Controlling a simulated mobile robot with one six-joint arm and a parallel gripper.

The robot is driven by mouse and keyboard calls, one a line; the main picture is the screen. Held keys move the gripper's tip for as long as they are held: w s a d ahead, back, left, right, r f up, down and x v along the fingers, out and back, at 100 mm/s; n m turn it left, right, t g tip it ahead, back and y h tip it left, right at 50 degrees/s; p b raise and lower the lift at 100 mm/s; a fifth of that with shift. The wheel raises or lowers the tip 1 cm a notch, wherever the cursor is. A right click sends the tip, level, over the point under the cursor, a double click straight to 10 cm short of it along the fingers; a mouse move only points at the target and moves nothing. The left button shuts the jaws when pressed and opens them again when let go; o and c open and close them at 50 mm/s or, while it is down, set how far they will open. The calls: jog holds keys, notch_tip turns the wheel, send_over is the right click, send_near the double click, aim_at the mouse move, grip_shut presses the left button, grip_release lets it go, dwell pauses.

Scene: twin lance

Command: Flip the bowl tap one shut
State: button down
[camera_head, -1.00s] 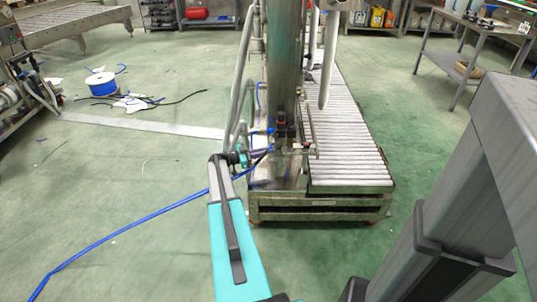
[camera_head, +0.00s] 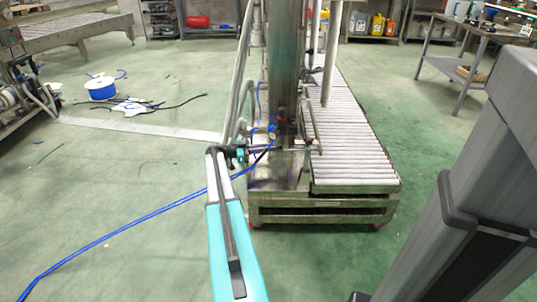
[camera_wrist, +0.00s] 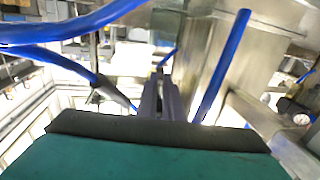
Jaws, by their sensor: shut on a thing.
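The steel column (camera_head: 286,85) of the machine stands in the middle of the head view. My gripper (camera_head: 266,148) is at the column's lower left side, among small fittings and blue hose. In the wrist view my gripper's grey-purple fingers (camera_wrist: 164,98) are close together. A narrow blue piece (camera_wrist: 166,58) shows at their tips, and it looks like the tap's lever. My gripper is shut on it. The tap's body and the lever's exact angle are too small and too hidden to tell.
A roller conveyor (camera_head: 350,135) runs back to the right of the column. In the wrist view, blue hoses (camera_wrist: 222,68) pass close to the fingers. Floor at left is mostly clear.

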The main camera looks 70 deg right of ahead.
jog(key=b, duration=0.3)
jog(key=shift+w+d+f+m+g+y, duration=0.1)
jog(key=shift+d+f+m+g+y, duration=0.1)
jog(key=shift+m+g+y, duration=0.15)
jog(key=shift+r+y+b, duration=0.2)
jog(key=shift+y+b, duration=0.05)
jog(key=shift+b, duration=0.65)
jog(key=c, duration=1.9)
grip_release()
